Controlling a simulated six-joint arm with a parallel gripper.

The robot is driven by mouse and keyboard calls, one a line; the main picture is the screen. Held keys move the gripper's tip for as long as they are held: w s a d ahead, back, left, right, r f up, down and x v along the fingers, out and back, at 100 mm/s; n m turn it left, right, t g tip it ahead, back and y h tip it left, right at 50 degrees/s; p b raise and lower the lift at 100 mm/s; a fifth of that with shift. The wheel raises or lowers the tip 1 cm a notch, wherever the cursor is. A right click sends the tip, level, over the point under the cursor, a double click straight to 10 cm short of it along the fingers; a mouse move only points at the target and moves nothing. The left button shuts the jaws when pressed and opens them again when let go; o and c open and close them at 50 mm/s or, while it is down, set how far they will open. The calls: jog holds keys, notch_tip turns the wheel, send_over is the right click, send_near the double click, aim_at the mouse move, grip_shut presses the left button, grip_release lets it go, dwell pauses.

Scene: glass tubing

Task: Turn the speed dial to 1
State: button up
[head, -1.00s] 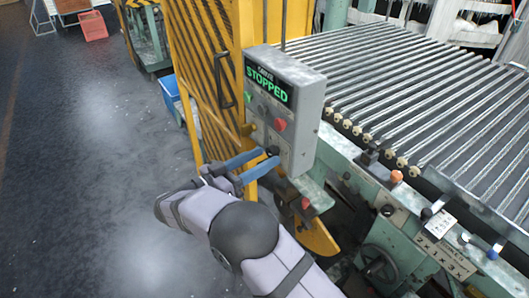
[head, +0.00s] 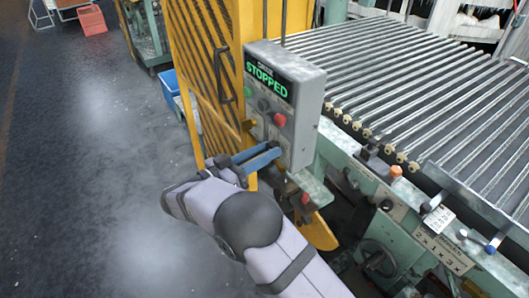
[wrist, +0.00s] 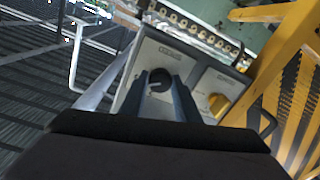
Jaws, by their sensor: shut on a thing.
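The grey control box (head: 300,100) has a lit display reading STOPPED, with a green button, a red button (head: 279,120) and a yellow knob (head: 247,125) on its face. My gripper (head: 274,151) reaches its lower face from the left, with blue-grey fingers at the lower right of that face. In the wrist view the fingers are shut on a round dark dial (wrist: 160,86) on the panel. The marks around the dial are too small to read, and the fingers hide part of it. The yellow knob (wrist: 218,103) is to the right of it.
A yellow guard (head: 205,65) with black stripes and a handle stands just left of the box. A roller conveyor (head: 410,85) fills the right. A green frame with levers and a handwheel (head: 378,257) lies below.

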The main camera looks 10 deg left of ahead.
jog(key=shift+f, duration=0.1)
jog(key=n+b, duration=0.4)
jog(key=n, duration=0.3)
jog(key=shift+g, duration=0.3)
jog(key=n, duration=0.3)
jog(key=shift+r+n, duration=0.3)
jog(key=shift+n, duration=0.1)
jog(key=n+p, duration=0.3)
jog(key=n, duration=0.3)
jog(key=shift+a+r+g, duration=0.1)
jog(key=shift+r+g, duration=0.05)
jog(key=shift+g, duration=0.25)
jog(key=n+p, duration=0.2)
jog(key=n, duration=0.1)
jog(key=shift+w+n+h, duration=0.1)
jog(key=shift+n+h, duration=0.2)
jog(key=shift+n, duration=0.1)
jog(key=shift+n+p, duration=0.5)
jog(key=shift+n, duration=0.5)
